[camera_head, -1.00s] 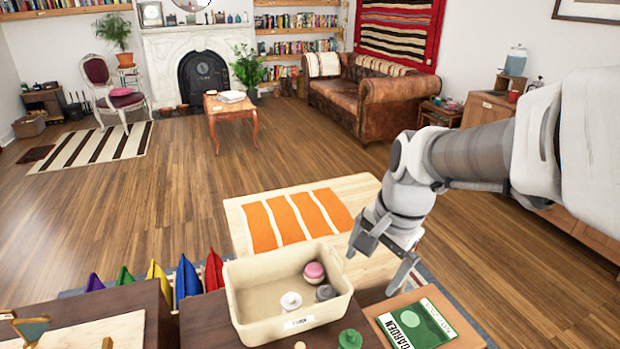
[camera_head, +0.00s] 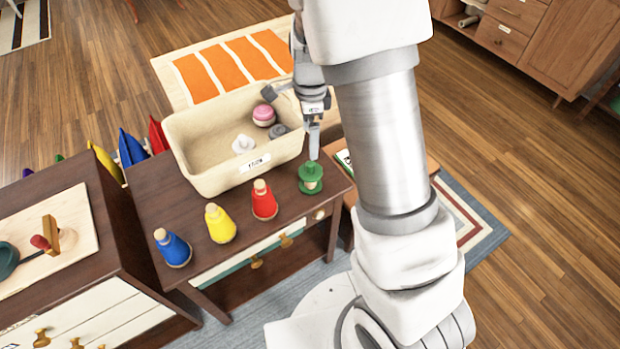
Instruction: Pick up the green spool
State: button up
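The green spool (camera_head: 311,179) stands upright on the dark wood table (camera_head: 285,210), near its right end and beside the cream bin. My gripper (camera_head: 291,124) is over the right end of the bin, its fingers spread apart with nothing seen between them. One finger reaches down close behind the top of the spool; I cannot tell whether it touches. The other finger is farther left, over the bin's far rim. My arm hides part of the gripper's right side.
The cream bin (camera_head: 215,178) holds pink, white and grey pieces. Red (camera_head: 264,201), yellow (camera_head: 220,224) and blue (camera_head: 172,248) cone-shaped pieces stand along the table's front. A green book (camera_head: 344,160) lies right of the spool, mostly hidden by my arm.

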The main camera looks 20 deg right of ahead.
aim_at(310, 163)
notch_tip(310, 163, down, 6)
jog(key=shift+r+b, duration=0.25)
jog(key=shift+b, duration=0.5)
jog(key=shift+s+f+b, duration=0.15)
jog(key=shift+f+b, duration=0.5)
jog(key=shift+f, duration=0.7)
jog(key=shift+s+f+b, duration=0.15)
jog(key=shift+f+b, duration=0.5)
jog(key=shift+f, duration=0.7)
jog(key=shift+r, duration=0.1)
jog(key=shift+c, duration=0.2)
jog(key=c, duration=1.3)
jog(key=shift+r, duration=0.15)
